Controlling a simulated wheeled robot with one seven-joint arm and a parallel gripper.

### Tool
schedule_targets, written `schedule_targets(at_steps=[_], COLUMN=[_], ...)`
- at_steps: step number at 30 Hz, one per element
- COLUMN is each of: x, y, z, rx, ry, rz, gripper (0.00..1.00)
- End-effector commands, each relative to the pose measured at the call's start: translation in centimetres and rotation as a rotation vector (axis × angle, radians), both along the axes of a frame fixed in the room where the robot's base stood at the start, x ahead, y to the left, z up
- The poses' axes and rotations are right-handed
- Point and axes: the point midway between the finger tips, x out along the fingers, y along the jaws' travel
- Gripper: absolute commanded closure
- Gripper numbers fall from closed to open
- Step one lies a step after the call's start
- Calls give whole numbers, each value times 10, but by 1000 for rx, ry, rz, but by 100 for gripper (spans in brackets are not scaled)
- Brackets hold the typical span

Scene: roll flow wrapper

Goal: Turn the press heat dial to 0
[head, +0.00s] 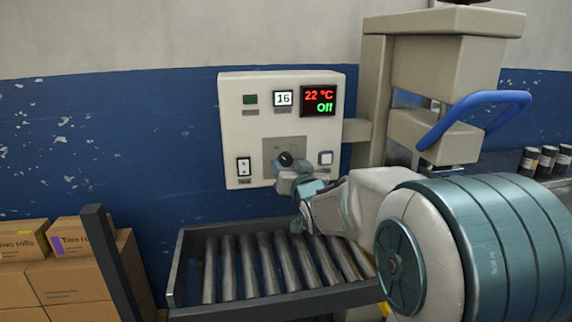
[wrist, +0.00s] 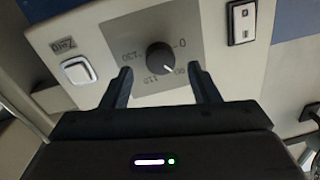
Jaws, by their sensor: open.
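The heat dial is a round black knob (head: 286,159) on a grey plate of the cream control panel (head: 240,132). In the wrist view the dial (wrist: 160,58) shows between and just beyond my two dark fingertips. A pale pointer mark on it points toward the lower right of that picture, away from the 0 mark (wrist: 181,43). My gripper (wrist: 160,73) is open, with one finger on each side of the dial and no clear contact. In the head view my gripper (head: 290,172) is just below the dial and partly hides the plate.
The panel display (head: 319,100) reads 22 °C and Off; a small display (head: 283,98) reads 16. A rocker switch (head: 243,167) and a white button (head: 326,158) flank the dial. A roller conveyor (head: 275,268) lies below; the press handle (head: 480,105) is at right.

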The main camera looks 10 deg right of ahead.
Motion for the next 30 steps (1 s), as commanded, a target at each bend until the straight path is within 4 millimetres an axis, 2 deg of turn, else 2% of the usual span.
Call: schedule_targets(at_steps=[3,6,17,18,21,23,30], x=[16,24,29,29,29,29,29], y=[1,2,2,2,2,2,2], z=[-1,0,0,0,0,0,-1], rx=[1,1,0,0,0,0,-10], ry=[2,1,0,1,0,0,0], rz=[1,1,0,0,0,0,1], gripper=[45,45,45,48,76,90,89])
